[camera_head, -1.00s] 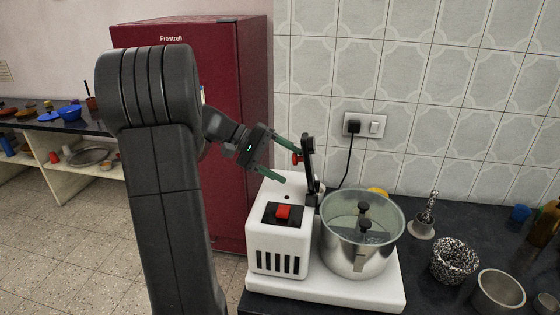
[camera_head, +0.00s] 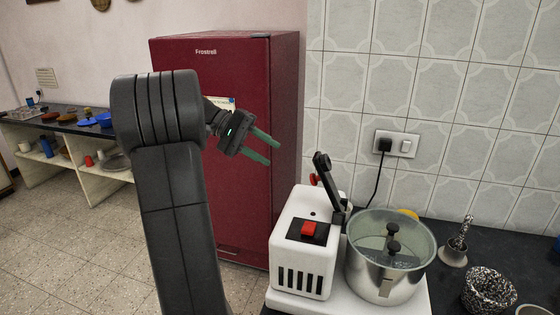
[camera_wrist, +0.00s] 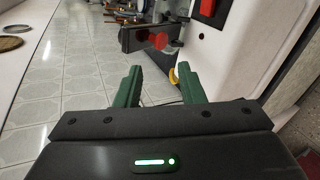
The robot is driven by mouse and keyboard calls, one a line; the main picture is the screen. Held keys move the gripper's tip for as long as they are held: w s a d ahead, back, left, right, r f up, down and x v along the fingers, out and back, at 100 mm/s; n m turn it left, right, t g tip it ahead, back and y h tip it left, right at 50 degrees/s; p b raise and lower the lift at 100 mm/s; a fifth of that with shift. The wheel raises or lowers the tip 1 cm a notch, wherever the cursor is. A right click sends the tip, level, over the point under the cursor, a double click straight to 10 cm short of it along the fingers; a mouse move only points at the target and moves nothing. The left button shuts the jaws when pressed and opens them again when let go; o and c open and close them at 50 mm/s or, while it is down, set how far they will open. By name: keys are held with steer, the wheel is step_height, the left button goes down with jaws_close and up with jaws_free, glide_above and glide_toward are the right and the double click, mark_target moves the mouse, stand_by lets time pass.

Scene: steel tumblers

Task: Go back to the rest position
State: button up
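My gripper (camera_head: 263,147) is open and empty, held in the air in front of the red fridge, up and to the left of the white grinder machine. Its two green fingers stand apart, and they also show in the wrist view (camera_wrist: 161,92) with nothing between them. The white grinder (camera_head: 281,235) has a red switch (camera_head: 308,229), a tilted black arm with a red knob (camera_head: 314,180), and a steel drum (camera_head: 381,290) with a clear lid. The gripper is apart from all of these.
The red fridge (camera_head: 215,85) stands behind my gripper. A low shelf (camera_head: 65,165) with bowls stands at the far left. Open floor (camera_head: 80,245) lies left of my arm.

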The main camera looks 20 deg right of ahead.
mark_target(310, 177)
steer(key=shift+w+a+r, duration=0.15)
steer(key=shift+a, duration=0.05)
steer(key=x, duration=0.9)
steer(key=shift+d+p, duration=0.35)
steer(key=shift+p, duration=0.05)
